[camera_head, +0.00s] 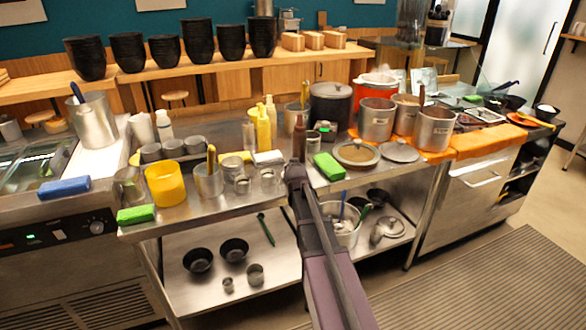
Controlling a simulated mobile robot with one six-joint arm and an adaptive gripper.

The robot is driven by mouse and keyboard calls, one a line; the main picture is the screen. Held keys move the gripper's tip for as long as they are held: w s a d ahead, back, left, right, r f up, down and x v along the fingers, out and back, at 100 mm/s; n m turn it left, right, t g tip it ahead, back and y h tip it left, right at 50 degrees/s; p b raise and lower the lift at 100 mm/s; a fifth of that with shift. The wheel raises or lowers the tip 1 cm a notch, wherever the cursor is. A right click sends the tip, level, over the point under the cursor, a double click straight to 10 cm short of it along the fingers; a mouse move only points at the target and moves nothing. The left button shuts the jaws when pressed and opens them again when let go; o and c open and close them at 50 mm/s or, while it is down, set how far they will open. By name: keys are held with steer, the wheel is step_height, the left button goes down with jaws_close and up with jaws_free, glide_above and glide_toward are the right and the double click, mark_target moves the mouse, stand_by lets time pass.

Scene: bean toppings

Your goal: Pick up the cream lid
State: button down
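No lid can be clearly picked out as the cream lid. A round grey lid (399,151) with a small knob lies on the right part of the steel counter (322,196). Left of it is a round, metal-rimmed piece (357,153) with a tan middle; I cannot tell whether it is a lid or a filled pan. Another metal lid (393,227) is on the lower shelf. My gripper (295,172) is at the far end of my arm, over the counter's front edge, left of the green sponge and both round pieces. Its fingers are too small and dark to read.
A green sponge (328,166) and a brown bottle (299,138) are close to my gripper. Several steel pots, one being a pot (376,119), stand behind the lids. Left are a yellow container (166,184) and small glass jars (242,184). The floor mat (470,260) is clear.

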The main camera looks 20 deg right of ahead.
steer(key=shift+r+p, duration=1.65)
steer(key=shift+r, duration=0.15)
steer(key=s+a, duration=0.1)
steer(key=s, duration=0.7)
steer(key=s+a+r, duration=0.1)
steer(key=s+a, duration=0.1)
steer(key=s, duration=0.5)
steer(key=shift+s+a+p, duration=0.25)
steer(key=shift+s+p, duration=0.1)
steer(key=shift+p, duration=0.1)
steer(key=shift+r, duration=0.1)
